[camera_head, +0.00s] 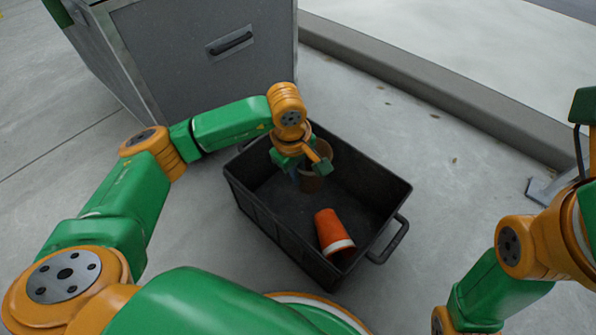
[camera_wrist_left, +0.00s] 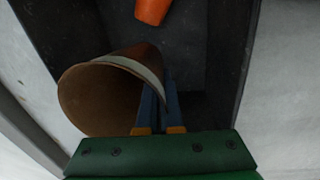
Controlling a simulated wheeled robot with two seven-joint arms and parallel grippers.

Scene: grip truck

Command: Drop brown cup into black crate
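The brown cup (camera_wrist_left: 98,98) is tilted in the left wrist view, its open mouth toward the camera and a pale band near its rim. In the head view the cup (camera_head: 319,160) is within the black crate (camera_head: 262,215), partly hidden by my left gripper (camera_head: 303,166). In the left wrist view the gripper's blue fingers (camera_wrist_left: 160,105) are close together at the cup's rim, one inside the mouth and one outside, pinching the wall. I cannot tell whether the cup touches the crate floor. My right arm is at the right edge; its fingers are not visible.
An orange cup with a white band (camera_head: 332,232) lies on its side in the crate's near end. A grey metal cabinet (camera_head: 190,60) stands behind the crate. A concrete curb (camera_head: 430,85) runs behind to the right. The crate's handle (camera_head: 390,242) sticks out right.

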